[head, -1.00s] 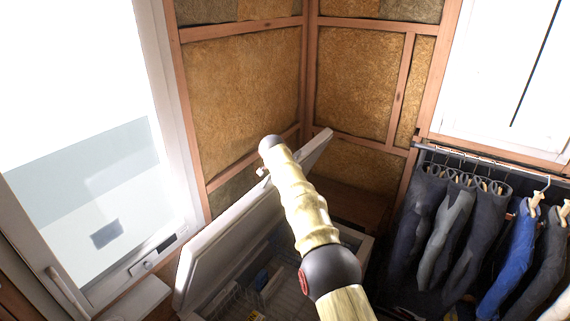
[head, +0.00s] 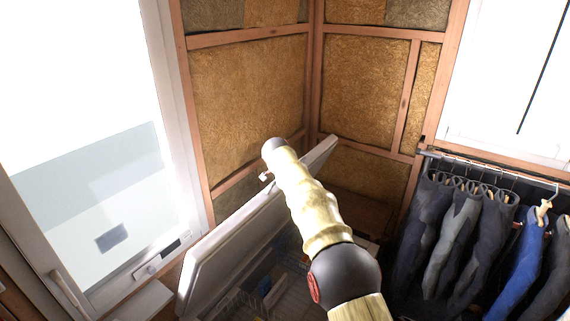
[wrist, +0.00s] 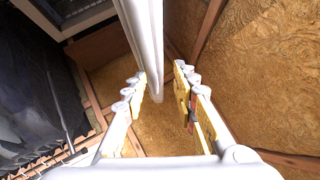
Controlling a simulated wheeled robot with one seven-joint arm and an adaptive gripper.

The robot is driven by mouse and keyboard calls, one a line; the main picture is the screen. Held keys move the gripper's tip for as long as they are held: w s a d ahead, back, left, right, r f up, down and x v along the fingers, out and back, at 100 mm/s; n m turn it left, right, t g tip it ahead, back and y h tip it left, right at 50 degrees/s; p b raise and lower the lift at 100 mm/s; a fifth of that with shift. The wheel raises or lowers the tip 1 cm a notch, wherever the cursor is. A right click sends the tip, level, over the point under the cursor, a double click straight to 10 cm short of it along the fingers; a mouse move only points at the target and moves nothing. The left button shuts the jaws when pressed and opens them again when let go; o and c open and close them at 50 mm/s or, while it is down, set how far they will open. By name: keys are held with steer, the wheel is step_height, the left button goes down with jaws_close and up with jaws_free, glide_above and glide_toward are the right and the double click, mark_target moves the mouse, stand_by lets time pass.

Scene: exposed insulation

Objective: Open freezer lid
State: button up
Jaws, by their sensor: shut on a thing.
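The white freezer lid (head: 215,265) stands raised and tilted up along the left side of the freezer. Its edge runs as a white band between my fingers in the wrist view (wrist: 146,45). In the head view, my arm hides most of the gripper; only a small part shows beside the lid. The freezer (head: 285,280) is open below the lid, with wire baskets and a few items inside. My arm covers part of the opening.
A large window or glazed door (head: 90,180) is close to the left of the lid. Wood-framed insulation walls (head: 250,100) form the corner behind. Dark and blue wetsuits (head: 470,240) hang from a rail on the right, near the freezer.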

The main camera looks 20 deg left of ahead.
steer(key=v, duration=0.7)
steer(key=shift+s, duration=0.35)
steer(key=shift+a, duration=0.1)
